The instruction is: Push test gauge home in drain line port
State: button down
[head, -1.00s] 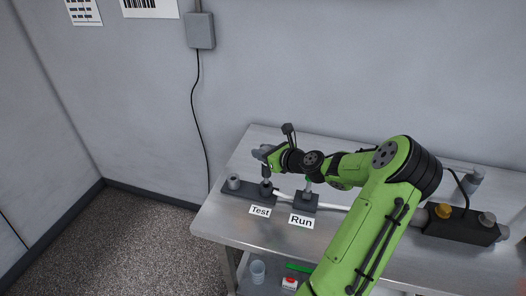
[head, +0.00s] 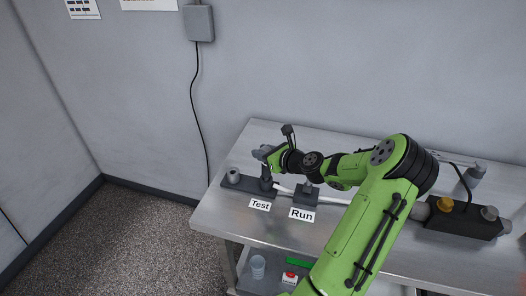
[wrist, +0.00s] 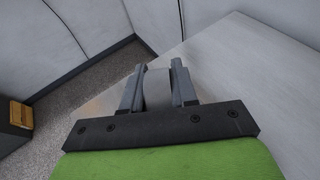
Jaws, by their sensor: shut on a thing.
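My gripper (head: 263,153) is over the dark block behind the "Test" label (head: 260,205), at the back left of the bench. In the wrist view its jaws (wrist: 158,88) are shut on a grey piece (wrist: 157,92), which I take to be the test gauge. In the head view a dark upright stem (head: 266,173) stands below the jaws and meets the block. The block (head: 247,188) seems to hold the drain line port, but the port's mouth is hidden. I cannot tell how deep the gauge sits.
A grey fitting (head: 233,177) stands on the block's left end. A second block with the "Run" label (head: 302,214) is close on the right, with a pale tube beside it. A dark manifold (head: 462,219) with a brass cap is further right. The bench front left is bare.

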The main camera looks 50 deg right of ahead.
jog(key=shift+f+b, duration=0.45)
jog(key=shift+f, duration=0.5)
jog(key=c, duration=0.8)
grip_release()
jog(key=shift+s, duration=0.1)
jog(key=p+v, duration=0.1)
jog(key=v, duration=1.4)
jog(key=shift+s+p, duration=0.3)
jog(key=shift+p, duration=0.05)
jog(key=shift+r, duration=0.15)
